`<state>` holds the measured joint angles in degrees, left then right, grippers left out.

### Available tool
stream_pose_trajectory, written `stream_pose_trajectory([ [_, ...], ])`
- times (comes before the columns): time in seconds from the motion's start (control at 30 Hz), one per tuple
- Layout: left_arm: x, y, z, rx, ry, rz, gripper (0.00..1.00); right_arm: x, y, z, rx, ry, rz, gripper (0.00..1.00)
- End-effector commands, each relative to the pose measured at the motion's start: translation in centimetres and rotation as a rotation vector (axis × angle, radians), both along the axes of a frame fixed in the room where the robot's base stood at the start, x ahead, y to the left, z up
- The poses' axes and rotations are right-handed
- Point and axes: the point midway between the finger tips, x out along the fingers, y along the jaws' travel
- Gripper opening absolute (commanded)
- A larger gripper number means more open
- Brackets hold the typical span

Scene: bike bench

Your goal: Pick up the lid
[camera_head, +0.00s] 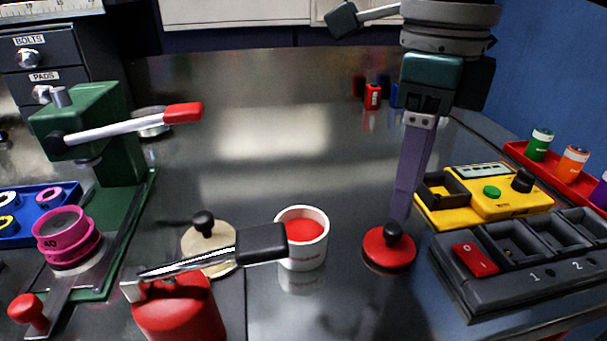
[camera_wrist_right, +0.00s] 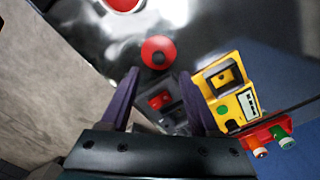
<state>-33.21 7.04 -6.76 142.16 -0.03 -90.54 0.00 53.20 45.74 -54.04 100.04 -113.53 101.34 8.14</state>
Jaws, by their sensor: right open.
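A red round lid (camera_head: 388,248) with a black knob lies flat on the dark metal bench top, right of a white cup with red contents (camera_head: 302,236). A cream lid (camera_head: 207,246) with a black knob lies left of the cup, partly hidden by a lever. My right gripper (camera_head: 402,214) points down, its purple fingers just behind and above the red lid. In the right wrist view, the gripper (camera_wrist_right: 159,73) is open and empty, and the red lid (camera_wrist_right: 158,52) shows just beyond the fingertips, apart from them. My left gripper is not in view.
A red-bodied device with a black-handled lever (camera_head: 265,243) stands in front. A green press (camera_head: 115,130) stands left. A yellow box (camera_head: 480,200) and a black switch tray (camera_head: 520,265) lie close right of the red lid. The bench behind the cup is mostly clear.

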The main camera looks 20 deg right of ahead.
Motion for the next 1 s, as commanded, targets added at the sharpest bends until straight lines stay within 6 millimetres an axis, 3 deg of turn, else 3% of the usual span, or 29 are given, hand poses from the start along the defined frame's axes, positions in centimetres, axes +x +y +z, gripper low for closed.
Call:
stream_pose_trajectory([
  [0.4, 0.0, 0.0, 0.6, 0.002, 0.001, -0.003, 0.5, 0.1, 0.7, -5.3, 0.003, 0.002, -0.001, 0.62],
  [0.7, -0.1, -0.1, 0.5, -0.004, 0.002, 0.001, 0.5, 0.1, 0.7, -5.9, 0.003, 0.0, 0.001, 0.62],
  [1.0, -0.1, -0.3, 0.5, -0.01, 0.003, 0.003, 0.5, 0.2, 0.7, -5.9, 0.003, -0.001, 0.001, 0.3],
])
